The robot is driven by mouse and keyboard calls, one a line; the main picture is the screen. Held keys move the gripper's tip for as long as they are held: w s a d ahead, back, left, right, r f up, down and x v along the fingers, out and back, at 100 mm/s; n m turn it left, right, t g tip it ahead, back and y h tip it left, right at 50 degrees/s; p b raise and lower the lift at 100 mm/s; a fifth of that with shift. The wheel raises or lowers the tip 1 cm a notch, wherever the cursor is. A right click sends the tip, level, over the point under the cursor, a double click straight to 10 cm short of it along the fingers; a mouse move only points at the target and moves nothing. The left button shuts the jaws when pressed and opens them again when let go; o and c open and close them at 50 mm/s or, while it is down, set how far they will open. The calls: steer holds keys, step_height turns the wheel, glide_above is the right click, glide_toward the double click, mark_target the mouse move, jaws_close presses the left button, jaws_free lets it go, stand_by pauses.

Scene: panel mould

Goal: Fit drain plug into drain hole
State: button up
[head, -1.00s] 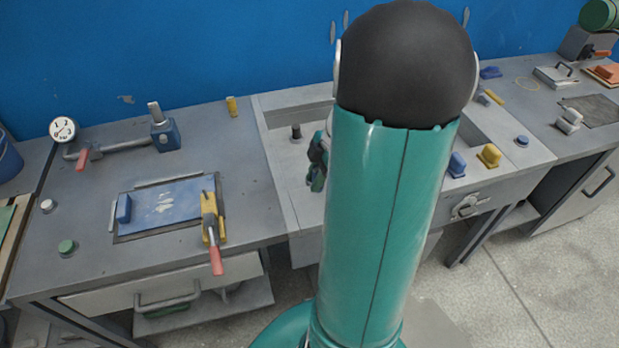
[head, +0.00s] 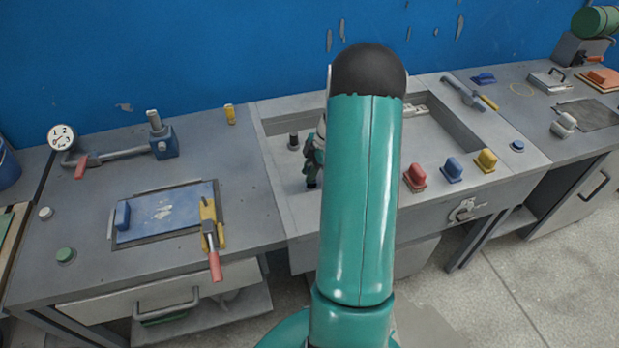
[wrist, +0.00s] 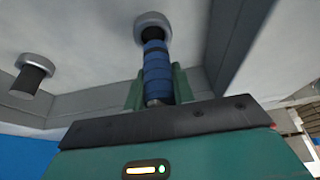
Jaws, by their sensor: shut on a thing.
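My gripper (wrist: 157,92) is shut on a ribbed blue plug (wrist: 157,70) with dark bands, between two green fingers. The plug's far end meets or overlaps a grey ring (wrist: 150,20) around the drain hole in the basin floor. I cannot tell whether the tip is inside the ring or just in front of it. In the head view my gripper (head: 312,165) is low in the left part of the basin, partly hidden by my arm. A dark tip shows below it.
A black post (head: 294,141) stands in the basin beside my gripper; the wrist view shows it in a second grey ring. Red (head: 415,177), blue (head: 452,170) and yellow (head: 486,160) knobs line the basin's front edge. The basin walls are close by.

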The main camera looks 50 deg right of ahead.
steer(key=shift+f, duration=1.55)
steer(key=shift+f, duration=0.2)
steer(key=o, duration=1)
steer(key=shift+r, duration=0.1)
